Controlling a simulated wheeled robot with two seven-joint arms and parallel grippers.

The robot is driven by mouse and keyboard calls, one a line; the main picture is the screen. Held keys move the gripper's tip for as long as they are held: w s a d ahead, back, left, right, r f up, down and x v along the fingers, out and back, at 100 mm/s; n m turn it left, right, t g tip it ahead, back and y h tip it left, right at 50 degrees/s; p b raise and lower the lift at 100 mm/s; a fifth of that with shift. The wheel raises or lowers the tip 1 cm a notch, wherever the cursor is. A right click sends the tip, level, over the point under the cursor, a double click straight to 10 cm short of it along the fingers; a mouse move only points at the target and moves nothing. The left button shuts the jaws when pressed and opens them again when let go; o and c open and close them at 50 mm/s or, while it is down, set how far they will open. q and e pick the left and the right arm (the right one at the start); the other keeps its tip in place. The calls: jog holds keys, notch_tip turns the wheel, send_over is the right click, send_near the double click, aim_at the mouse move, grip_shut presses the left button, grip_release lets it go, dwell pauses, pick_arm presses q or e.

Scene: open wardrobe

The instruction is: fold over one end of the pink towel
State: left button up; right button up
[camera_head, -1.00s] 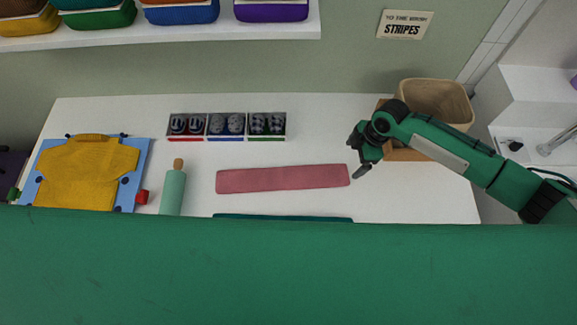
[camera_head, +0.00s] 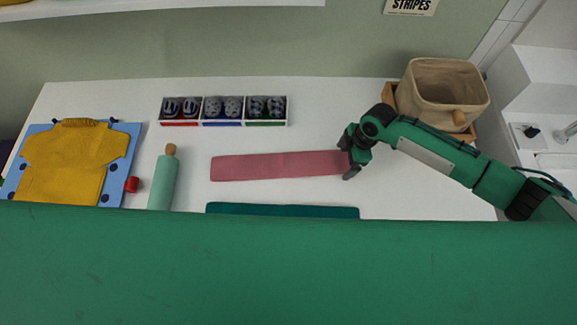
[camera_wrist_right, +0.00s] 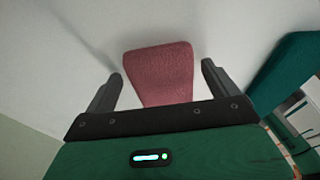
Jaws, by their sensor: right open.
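The pink towel (camera_head: 275,166) lies flat as a long narrow strip on the white table. My right gripper (camera_head: 350,158) is at its right end in the head view, over or beside that end. In the right wrist view the towel (camera_wrist_right: 160,70) reaches in between the two spread fingers of my right gripper (camera_wrist_right: 162,80). The fingers are open, with a gap on each side of the towel, and hold nothing. Whether they touch the table cannot be told. My left gripper is not in view.
A dark green strip (camera_head: 282,211) lies in front of the towel. A mint rolling pin (camera_head: 163,184) and a yellow sweater (camera_head: 68,160) on a blue board (camera_head: 120,160) are at left. A sectioned box (camera_head: 223,122) stands behind. A beige basket (camera_head: 443,90) is at back right.

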jog(key=shift+f, duration=0.1)
jog(key=shift+f, duration=0.1)
dwell(0.3)
jog(key=c, duration=0.5)
